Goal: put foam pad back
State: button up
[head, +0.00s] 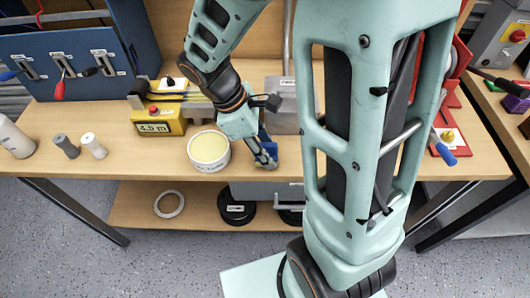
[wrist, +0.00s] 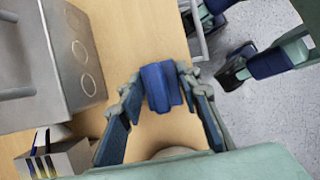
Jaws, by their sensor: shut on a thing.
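My gripper (head: 264,157) is low over the front part of the wooden workbench, just right of a round white tub (head: 209,162) with a cream top. In the wrist view, my gripper (wrist: 161,92) has its fingertips closed on the sides of a small blue block, which I take for the foam pad (wrist: 160,86). In the head view the foam pad (head: 268,143) is partly hidden by the fingers. I cannot tell whether it touches the bench.
A grey metal box (head: 284,106) stands behind my gripper; it fills the left of the wrist view (wrist: 60,60). A yellow device marked 4.5 m (head: 158,122) and several small cylinders (head: 66,146) stand to the left. Black round parts (head: 237,212) lie on the lower shelf (head: 135,207).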

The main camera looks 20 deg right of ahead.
jog(key=o, duration=1)
jog(key=shift+f, duration=0.15)
jog(key=p+v, duration=0.2)
jog(key=v, duration=1)
